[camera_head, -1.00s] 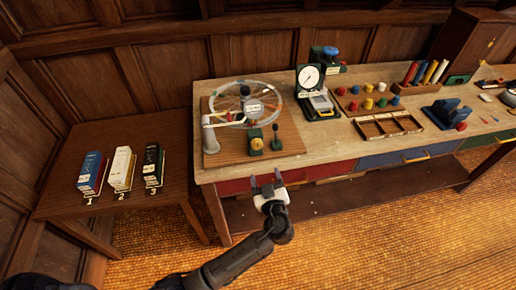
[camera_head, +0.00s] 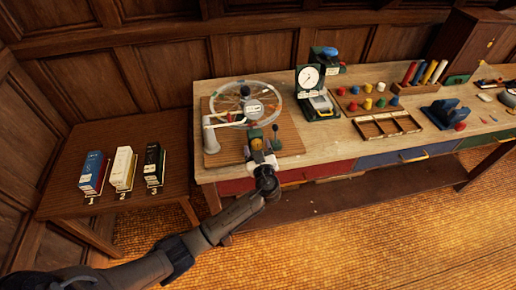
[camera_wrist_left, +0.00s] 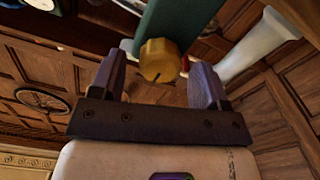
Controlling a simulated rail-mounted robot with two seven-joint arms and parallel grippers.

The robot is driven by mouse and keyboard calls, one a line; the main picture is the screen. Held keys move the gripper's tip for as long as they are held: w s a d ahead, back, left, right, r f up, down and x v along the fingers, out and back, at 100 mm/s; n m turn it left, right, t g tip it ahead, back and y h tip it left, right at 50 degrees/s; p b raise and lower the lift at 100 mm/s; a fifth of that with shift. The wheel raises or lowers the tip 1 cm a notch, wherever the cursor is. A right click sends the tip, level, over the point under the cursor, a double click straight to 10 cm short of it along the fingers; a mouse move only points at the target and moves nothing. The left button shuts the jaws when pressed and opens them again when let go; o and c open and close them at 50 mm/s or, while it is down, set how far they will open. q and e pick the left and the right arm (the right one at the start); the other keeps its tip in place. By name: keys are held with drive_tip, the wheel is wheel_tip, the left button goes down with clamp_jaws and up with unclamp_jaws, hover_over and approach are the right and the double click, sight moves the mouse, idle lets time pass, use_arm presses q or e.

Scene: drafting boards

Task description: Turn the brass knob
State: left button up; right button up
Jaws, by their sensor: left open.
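The brass knob (camera_head: 256,144) sits on the front of a small green block on the wooden board (camera_head: 293,141) at the table's left end. In the left wrist view the knob (camera_wrist_left: 159,60) is ribbed with a dark mark line, on a green face. My left gripper (camera_head: 260,152) is at the knob, partly covering it in the head view. Its jaws are open, and in the left wrist view the knob lies between the two fingertips (camera_wrist_left: 157,68), with gaps visible on both sides. My right gripper is not in view.
A clear spoked wheel (camera_head: 270,106) stands behind the knob, with a white post (camera_head: 208,134) at left. A small lever (camera_head: 276,140) is close to its right. A dial instrument (camera_head: 309,80) stands further right.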

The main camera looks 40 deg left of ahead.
use_arm(q)
drive_tip(key=shift+c, duration=0.4)
drive_tip(key=c, duration=0.9)
drive_tip(key=shift+o, duration=0.2)
